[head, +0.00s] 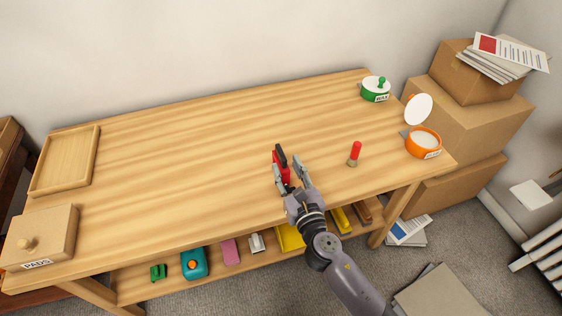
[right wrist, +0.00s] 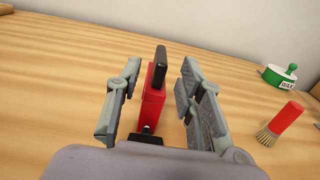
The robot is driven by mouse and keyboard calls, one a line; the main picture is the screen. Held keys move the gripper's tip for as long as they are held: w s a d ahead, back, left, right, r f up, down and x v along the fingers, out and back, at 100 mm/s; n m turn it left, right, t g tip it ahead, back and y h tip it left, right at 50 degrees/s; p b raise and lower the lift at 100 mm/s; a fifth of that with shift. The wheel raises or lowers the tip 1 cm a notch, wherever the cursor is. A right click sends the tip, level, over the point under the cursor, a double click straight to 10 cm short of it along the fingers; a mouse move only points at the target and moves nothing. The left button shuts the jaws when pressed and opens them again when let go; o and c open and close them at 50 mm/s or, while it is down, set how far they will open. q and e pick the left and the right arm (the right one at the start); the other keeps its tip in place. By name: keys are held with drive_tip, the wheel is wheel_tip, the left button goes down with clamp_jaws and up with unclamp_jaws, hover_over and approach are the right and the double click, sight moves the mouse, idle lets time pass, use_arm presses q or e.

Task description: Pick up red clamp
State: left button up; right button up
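The red clamp (head: 282,165) stands on the wooden table, a red body with a black top part. In the right wrist view the red clamp (right wrist: 152,105) is upright between my two fingers, with visible gaps at the sides. My right gripper (head: 289,172) is open around it; in the right wrist view the gripper (right wrist: 160,90) has its fingers spread on both sides, and the clamp's lower end is partly hidden by the gripper's body. My left gripper is not in view.
A red-handled brush (head: 354,153) stands right of the clamp. An orange tub (head: 423,143) with its lid open and a green-rimmed tin (head: 376,90) are at the right. A tray (head: 66,160) and PADS box (head: 40,238) are at the left. The table's middle is clear.

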sight(277, 145)
drive_tip(key=shift+x, duration=3.05)
drive_tip(key=shift+d, duration=0.1)
drive_tip(key=shift+c, duration=0.4)
clamp_jaws()
